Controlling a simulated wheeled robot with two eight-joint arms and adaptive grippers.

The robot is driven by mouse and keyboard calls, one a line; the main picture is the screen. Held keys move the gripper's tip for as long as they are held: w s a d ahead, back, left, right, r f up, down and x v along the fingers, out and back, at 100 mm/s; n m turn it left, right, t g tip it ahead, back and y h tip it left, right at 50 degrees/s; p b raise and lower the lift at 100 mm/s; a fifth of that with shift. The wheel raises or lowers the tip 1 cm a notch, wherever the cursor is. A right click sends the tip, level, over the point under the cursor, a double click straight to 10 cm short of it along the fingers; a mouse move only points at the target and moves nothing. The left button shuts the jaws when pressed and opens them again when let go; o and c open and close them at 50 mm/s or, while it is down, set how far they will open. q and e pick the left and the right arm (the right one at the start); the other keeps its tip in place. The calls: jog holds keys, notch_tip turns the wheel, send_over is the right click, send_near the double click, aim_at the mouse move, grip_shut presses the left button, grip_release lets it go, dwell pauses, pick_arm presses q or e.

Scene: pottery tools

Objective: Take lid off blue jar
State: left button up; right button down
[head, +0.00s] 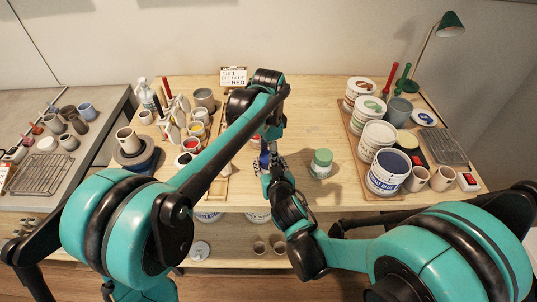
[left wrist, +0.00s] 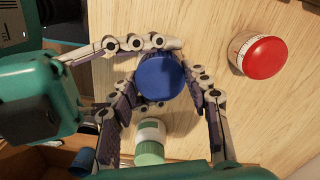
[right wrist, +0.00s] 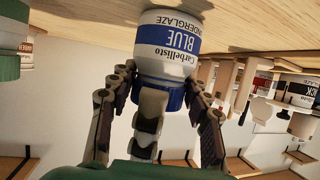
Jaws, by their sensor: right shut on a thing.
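The blue jar (right wrist: 168,45) is white with a blue "BLUE" label and stands on the table; it looks inverted in the right wrist view. Its blue lid (left wrist: 158,76) is on it, seen from above in the left wrist view. My right gripper (right wrist: 162,82) is shut on the jar from the side. My left gripper (left wrist: 163,82) is above, with its fingers on either side of the lid; they look slightly apart from it. In the head view the jar is mostly hidden by my arms.
A red-lidded jar (left wrist: 263,57) stands near the blue jar. A green-lidded jar (head: 321,163) stands to its right in the head view. Several large glaze tubs (head: 377,140) crowd the right side, with bottles and cups on the left. The table's back middle is clear.

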pick_arm(q)
jog(key=shift+n, duration=1.2)
pick_arm(e)
jog(key=shift+f, duration=0.15)
pick_arm(q)
jog(key=shift+s, duration=0.1)
jog(key=shift+r, duration=0.15)
jog(key=shift+r, duration=0.95)
jog(key=shift+r, duration=2)
pick_arm(e)
jog(key=c, duration=1)
grip_release()
jog(key=o, duration=0.4)
jog(key=shift+c, duration=0.2)
